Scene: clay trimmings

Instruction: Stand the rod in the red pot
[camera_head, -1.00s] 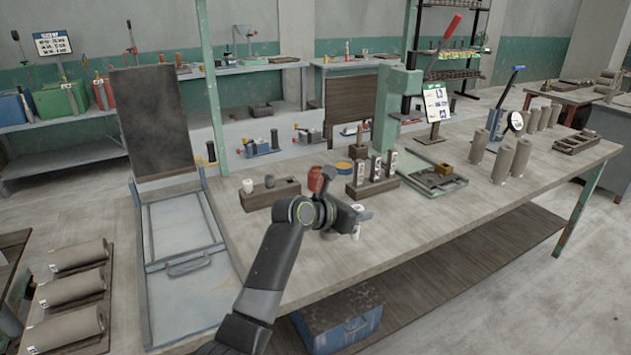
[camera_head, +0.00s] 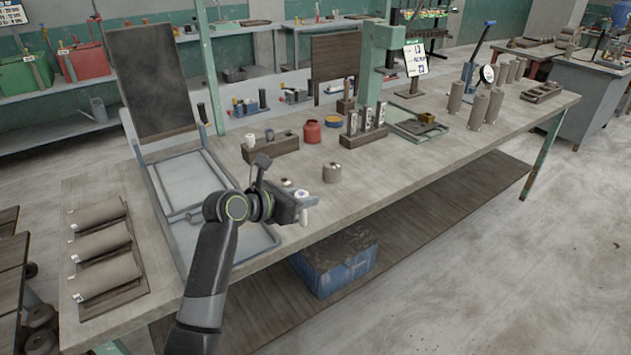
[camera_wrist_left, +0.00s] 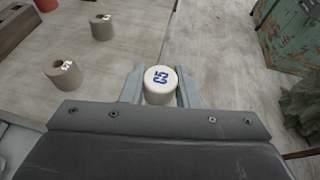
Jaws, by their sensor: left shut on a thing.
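My left gripper (camera_head: 302,203) is shut on a white rod with a round end marked in blue. In the left wrist view the rod (camera_wrist_left: 160,84) sits between the two fingers, and its marked end faces the camera. The gripper holds it near the front edge of the table; whether it touches the tabletop I cannot tell. The red pot (camera_head: 312,131) stands upright farther back on the table, beyond and apart from the gripper. The inside of the pot is hard to see. My right gripper is not in view.
A grey-brown clay cylinder (camera_head: 332,173) stands between gripper and pot; another is partly hidden behind the gripper. A dark wooden block (camera_head: 272,147) is left of the pot.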

